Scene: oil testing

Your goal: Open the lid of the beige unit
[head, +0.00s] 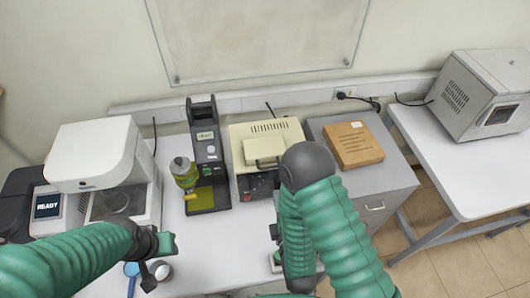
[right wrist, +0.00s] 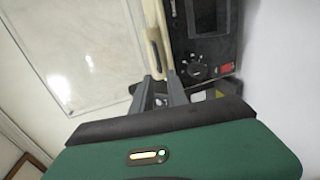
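The beige unit (head: 240,135) stands on the white bench, and its raised beige lid plate (head: 264,148) lies flat on top. My right arm covers part of its right side in the head view. In the right wrist view its dark front panel has a knob and a red switch (right wrist: 226,68), with a beige edge (right wrist: 153,30) beside it. My right gripper (right wrist: 161,80) has its fingers apart around the near end of that edge. Contact cannot be told. My left gripper (head: 154,268) hangs low over the bench at left; its fingers are unclear.
A dark tester (head: 207,145) with a yellow-green bottle (head: 185,175) stands close left of the unit. A white machine (head: 95,152) is farther left. A brown box (head: 353,145) lies on the grey cabinet (head: 385,185) at right. Small items lie under my left arm.

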